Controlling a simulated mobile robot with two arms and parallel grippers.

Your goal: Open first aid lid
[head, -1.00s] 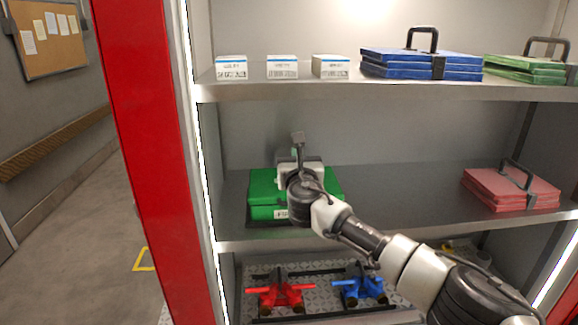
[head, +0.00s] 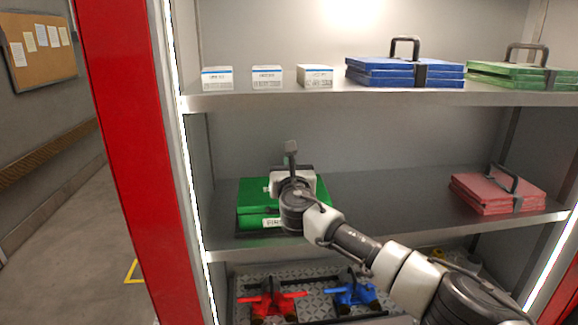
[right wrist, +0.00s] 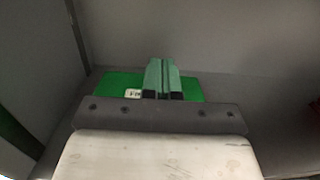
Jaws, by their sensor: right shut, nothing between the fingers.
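The green first aid box (head: 252,200) sits on the middle shelf at the left, and its lid looks closed. A small white label (head: 271,222) is on its front; in the right wrist view the label (right wrist: 132,93) also shows on the green box (right wrist: 112,84). My right gripper (right wrist: 163,80) is shut and empty, its two fingers side by side in front of the box. In the head view my right wrist hides the box's middle and right part. I cannot tell whether the fingers touch the box. My left gripper is not in view.
The upper shelf (head: 330,98) holds white cartons (head: 267,77), a blue case (head: 385,72) and a green case (head: 510,74). A red case (head: 492,190) lies right on the middle shelf. Red (head: 270,303) and blue (head: 352,292) tools lie below. A red post (head: 120,150) stands left.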

